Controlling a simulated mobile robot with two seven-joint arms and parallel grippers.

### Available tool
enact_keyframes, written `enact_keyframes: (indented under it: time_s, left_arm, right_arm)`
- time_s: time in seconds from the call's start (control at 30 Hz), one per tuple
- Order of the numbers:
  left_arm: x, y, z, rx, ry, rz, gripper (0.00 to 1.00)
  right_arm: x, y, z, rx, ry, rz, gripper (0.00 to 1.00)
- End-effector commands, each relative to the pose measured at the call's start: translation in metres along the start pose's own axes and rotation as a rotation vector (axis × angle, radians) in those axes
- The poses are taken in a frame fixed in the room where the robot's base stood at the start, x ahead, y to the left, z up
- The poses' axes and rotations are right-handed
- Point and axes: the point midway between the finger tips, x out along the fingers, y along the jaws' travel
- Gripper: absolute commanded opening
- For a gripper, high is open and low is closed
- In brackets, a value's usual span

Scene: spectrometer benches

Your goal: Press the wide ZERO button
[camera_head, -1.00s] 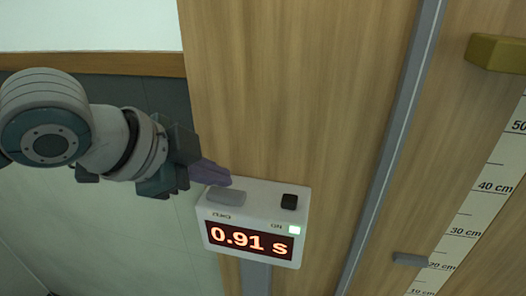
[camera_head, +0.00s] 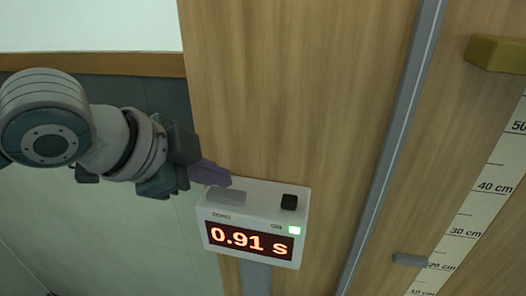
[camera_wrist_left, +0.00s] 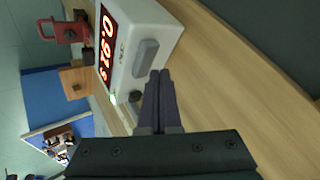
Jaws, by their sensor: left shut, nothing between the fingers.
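The timer box (camera_head: 249,258) is pale grey with a red display (camera_head: 249,242) reading 0.91 s. The wide grey ZERO button (camera_head: 227,196) is on its top at the left; it also shows in the left wrist view (camera_wrist_left: 146,58). My left gripper (camera_head: 222,177) is shut and empty, its dark fingers just behind the button in the head view. In the left wrist view the fingertips (camera_wrist_left: 160,74) point at the box beside the button's end. I cannot tell whether they touch it. My right gripper is not in view.
A small black button (camera_head: 289,201) and a lit green lamp (camera_head: 295,230) marked ON are on the box's right side. A wooden board with a grey rail (camera_head: 392,150) and a centimetre scale (camera_head: 480,200) lies to the right. A red stand (camera_wrist_left: 68,30) shows in the wrist view.

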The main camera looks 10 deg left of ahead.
Motion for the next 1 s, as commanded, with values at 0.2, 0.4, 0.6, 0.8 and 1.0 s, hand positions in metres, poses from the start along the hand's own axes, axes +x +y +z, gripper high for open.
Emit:
enact_keyframes:
  time_s: [0.2, 0.4, 0.6, 0.8, 1.0]
  left_arm:
    - [0.0000, 0.0000, 0.0000, 0.000, 0.000, 0.000, 0.00]
    - [0.0000, 0.0000, 0.0000, 0.000, 0.000, 0.000, 0.00]
    - [0.0038, 0.0029, 0.0030, 0.000, -0.001, 0.001, 0.00]
    - [0.0066, 0.0049, 0.0046, 0.001, 0.000, 0.000, 0.00]
    - [0.0064, 0.0048, 0.0046, 0.000, 0.000, 0.000, 0.00]
  right_arm:
    - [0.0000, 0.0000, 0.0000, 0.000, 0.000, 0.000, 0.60]
    - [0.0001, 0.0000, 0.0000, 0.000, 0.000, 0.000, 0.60]
    - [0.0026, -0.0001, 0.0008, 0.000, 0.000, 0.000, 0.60]
    - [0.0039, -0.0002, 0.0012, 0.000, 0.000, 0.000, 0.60]
    - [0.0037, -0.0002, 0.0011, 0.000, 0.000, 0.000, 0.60]
